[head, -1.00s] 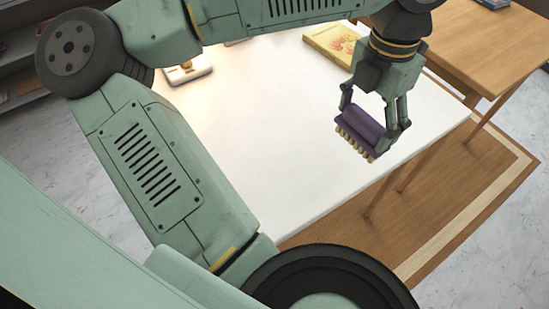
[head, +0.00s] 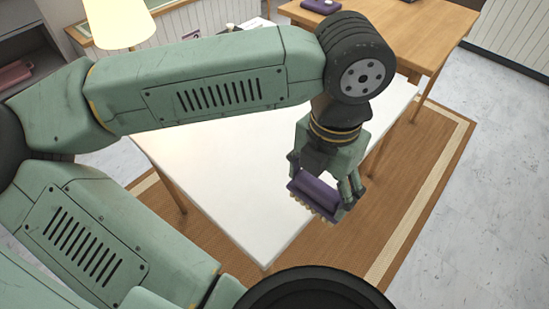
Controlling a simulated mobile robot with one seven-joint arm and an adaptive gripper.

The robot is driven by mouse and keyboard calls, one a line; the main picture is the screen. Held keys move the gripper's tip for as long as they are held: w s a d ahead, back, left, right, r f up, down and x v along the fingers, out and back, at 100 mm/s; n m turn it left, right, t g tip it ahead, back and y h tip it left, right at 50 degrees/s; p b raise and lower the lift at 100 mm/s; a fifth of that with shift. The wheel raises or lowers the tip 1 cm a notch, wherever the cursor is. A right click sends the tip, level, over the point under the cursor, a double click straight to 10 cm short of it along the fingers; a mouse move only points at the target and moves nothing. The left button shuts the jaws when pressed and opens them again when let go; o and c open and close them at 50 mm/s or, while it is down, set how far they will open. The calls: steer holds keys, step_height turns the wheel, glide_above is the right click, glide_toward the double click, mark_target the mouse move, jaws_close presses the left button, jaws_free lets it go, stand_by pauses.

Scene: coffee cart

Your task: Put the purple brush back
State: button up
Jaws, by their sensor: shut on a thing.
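The purple brush (head: 315,193), with pale bristles along its lower edge, is in my gripper (head: 325,190). My gripper is shut on the brush and points down. It shows in front of the right part of the white table (head: 210,175) and its edge. The brush appears held up, with its bristles facing down toward the front. How high it is above the table or floor I cannot tell.
A wooden table (head: 420,30) stands behind, with a purple object (head: 320,5) on it. A lamp with a pale shade (head: 117,22) is at the upper left. A brown rug (head: 400,190) lies below. My arm hides part of the white table.

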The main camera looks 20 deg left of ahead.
steer(key=w+a+f+p, duration=0.1)
steer(key=w+a+p, duration=0.1)
steer(key=w+a, duration=0.1)
steer(key=w+a+f+p, duration=0.2)
steer(key=w+a, duration=0.2)
steer(key=w+a+f+p, duration=0.1)
steer(key=w+a+p, duration=0.1)
steer(key=w+a, duration=0.1)
steer(key=shift+w+a+f, duration=0.15)
steer(key=shift+a, duration=0.7)
steer(key=shift+f, duration=0.4)
steer(key=shift+f+b, duration=0.2)
steer(key=shift+b, duration=0.2)
steer(key=o, duration=1.2)
steer(key=shift+r, duration=0.1)
